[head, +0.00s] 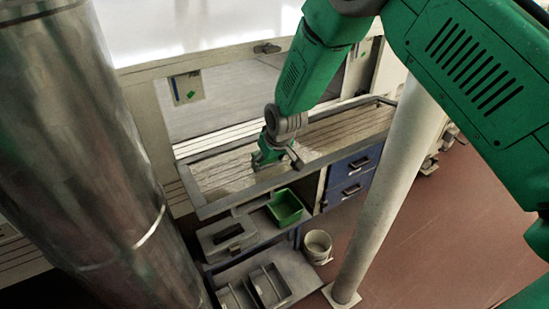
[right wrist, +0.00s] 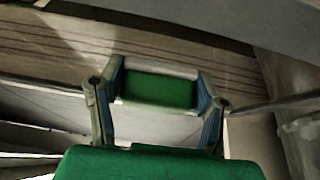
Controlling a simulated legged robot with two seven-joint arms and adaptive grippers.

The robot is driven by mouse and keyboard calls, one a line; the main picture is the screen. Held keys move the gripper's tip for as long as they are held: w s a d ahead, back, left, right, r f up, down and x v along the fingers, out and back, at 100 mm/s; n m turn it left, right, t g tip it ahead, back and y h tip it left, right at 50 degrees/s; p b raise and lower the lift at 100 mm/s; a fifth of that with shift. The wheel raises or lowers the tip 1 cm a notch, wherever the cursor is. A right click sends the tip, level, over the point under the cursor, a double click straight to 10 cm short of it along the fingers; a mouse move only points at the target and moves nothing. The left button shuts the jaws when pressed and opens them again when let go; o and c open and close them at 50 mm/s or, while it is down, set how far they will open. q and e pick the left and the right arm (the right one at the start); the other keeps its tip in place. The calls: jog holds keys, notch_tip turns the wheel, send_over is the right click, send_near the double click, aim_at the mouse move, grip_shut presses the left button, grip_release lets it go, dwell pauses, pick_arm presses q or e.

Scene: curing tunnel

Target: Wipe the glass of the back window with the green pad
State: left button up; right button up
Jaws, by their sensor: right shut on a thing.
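My right gripper (head: 266,160) is shut on the green pad (right wrist: 158,90), which shows between the two fingers in the right wrist view. In the head view the gripper hangs over the slatted, grey-rimmed bench top (head: 345,127), and the pad is hard to tell from the green gripper there. A cream-framed opening with a grey pane (head: 225,98) stands behind the bench, with a bright white pane (head: 190,25) above it. I cannot tell which is the back window. The gripper appears in front of and below both panes. My left gripper is not in view.
A wide metal duct (head: 85,140) blocks the left. A pale post (head: 388,180) stands right of the bench. Below are a green bin (head: 285,209), a grey case (head: 212,241), blue drawers (head: 350,176) and a white bucket (head: 317,250). Red floor is open at right.

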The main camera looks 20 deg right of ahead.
aim_at(298, 153)
jog(key=shift+s+a, duration=0.15)
jog(key=shift+a, duration=1.6)
jog(key=shift+f, duration=0.1)
jog(key=shift+d, duration=0.1)
jog(key=shift+d+f, duration=0.15)
jog(key=shift+d, duration=1.65)
jog(key=shift+d+p, duration=0.3)
jog(key=shift+d, duration=1.4)
jog(key=shift+w+d+r, duration=0.1)
jog(key=shift+w+d, duration=0.15)
jog(key=shift+d, duration=0.95)
jog(key=shift+w+d+r, duration=0.1)
jog(key=shift+w+d, duration=0.1)
jog(key=shift+d, duration=0.95)
jog(key=shift+w+d+r, duration=0.1)
jog(key=shift+w+d, duration=0.15)
jog(key=shift+d, duration=0.95)
jog(key=shift+w+a+r, duration=0.1)
jog(key=shift+w+r, duration=0.05)
jog(key=shift+r, duration=0.85)
jog(key=shift+w+r, duration=0.2)
jog(key=shift+r, duration=0.8)
jog(key=shift+w+a+r, duration=0.1)
jog(key=shift+w+r, duration=0.05)
jog(key=shift+r, duration=0.85)
